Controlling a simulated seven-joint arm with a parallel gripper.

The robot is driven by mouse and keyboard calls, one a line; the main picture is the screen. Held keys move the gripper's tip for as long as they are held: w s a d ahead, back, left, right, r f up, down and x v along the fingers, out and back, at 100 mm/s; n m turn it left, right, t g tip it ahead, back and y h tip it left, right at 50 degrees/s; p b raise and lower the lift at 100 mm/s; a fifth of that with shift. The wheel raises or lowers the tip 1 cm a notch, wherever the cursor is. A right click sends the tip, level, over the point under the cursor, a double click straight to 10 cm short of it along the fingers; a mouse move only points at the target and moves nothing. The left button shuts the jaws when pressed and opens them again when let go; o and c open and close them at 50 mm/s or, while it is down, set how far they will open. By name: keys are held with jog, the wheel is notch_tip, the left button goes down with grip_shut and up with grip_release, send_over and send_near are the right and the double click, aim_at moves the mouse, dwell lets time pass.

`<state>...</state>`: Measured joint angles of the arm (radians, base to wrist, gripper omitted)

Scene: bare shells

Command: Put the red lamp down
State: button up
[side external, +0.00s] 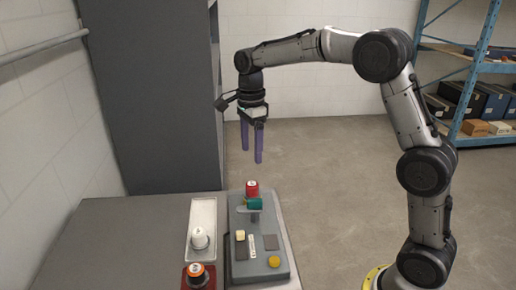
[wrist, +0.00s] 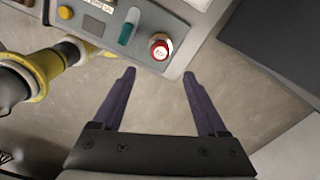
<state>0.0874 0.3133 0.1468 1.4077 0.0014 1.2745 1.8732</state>
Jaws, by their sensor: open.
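A small red lamp with a white top (side external: 252,188) sits at the far end of a grey panel (side external: 237,268). The lamp also shows in the wrist view (wrist: 160,47), near the panel's edge, just beyond the fingertips. My gripper (side external: 252,156) has purple fingers spread apart with nothing between them. It points down and hangs in the air above the lamp in the side view, clear of it. In the wrist view the fingers (wrist: 159,72) reach over the floor beside the panel.
The panel carries a teal handle (side external: 255,203), a yellow button (side external: 274,262) and a cream block (side external: 240,236). Left of it stand a white piece in a pale tray (side external: 203,215) and an orange-and-black piece (side external: 197,277) on a red base. A tall grey cabinet (side external: 150,100) stands behind.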

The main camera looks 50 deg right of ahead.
jog(key=s+a+r+n+t, duration=0.2)
jog(key=s+r+n, duration=0.4)
jog(key=s+n, duration=0.5)
jog(key=s+a+f+n+t, duration=0.1)
jog(key=s+f+n, duration=0.1)
jog(key=s+n, duration=0.3)
jog(key=s+a+f+n+t, duration=0.1)
jog(key=s+n, duration=0.5)
jog(key=s, duration=0.6)
jog(key=shift+s+f+t, duration=0.25)
jog(key=shift+f+t, duration=0.2)
jog(key=shift+t, duration=0.35)
